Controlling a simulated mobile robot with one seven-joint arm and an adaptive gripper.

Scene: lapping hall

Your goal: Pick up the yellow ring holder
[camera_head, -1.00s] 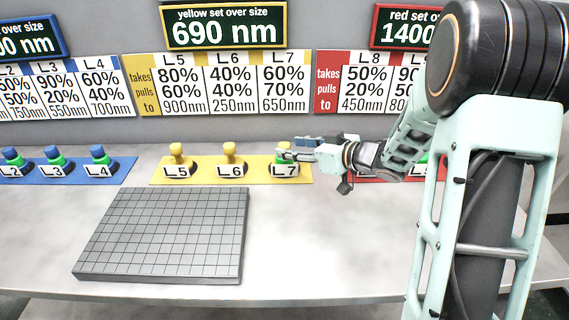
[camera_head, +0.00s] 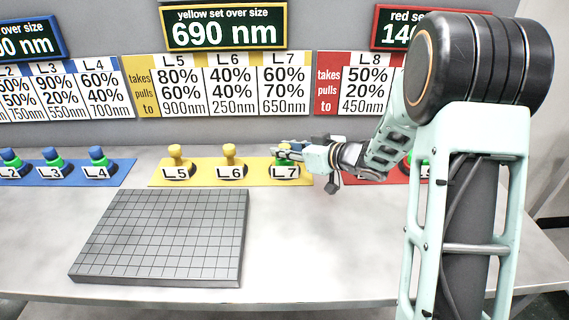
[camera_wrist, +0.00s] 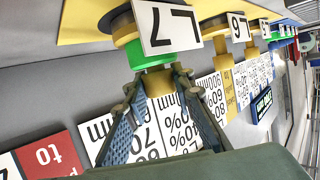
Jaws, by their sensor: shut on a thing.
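Three yellow ring holders, L5 (camera_head: 176,168), L6 (camera_head: 230,167) and L7 (camera_head: 284,172), stand on a yellow mat (camera_head: 204,178). L7 carries a green ring; no green ring shows on L5 or L6. My gripper (camera_head: 283,153) reaches L7 from the right, at the top of its stem. In the wrist view, L7 (camera_wrist: 167,28) hangs sideways above the fingers, with its green ring (camera_wrist: 135,54) nearest them. The fingertips of my gripper (camera_wrist: 157,82) are shut on its yellow knob. L7 appears still at its mat spot; any lift cannot be told.
A grey gridded plate (camera_head: 165,232) lies on the bench front. Blue holders (camera_head: 98,163) stand on a blue mat at left. A red mat (camera_head: 350,178) lies at right, partly behind my arm. Signs (camera_head: 225,28) hang on the wall. Bench right of the plate is clear.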

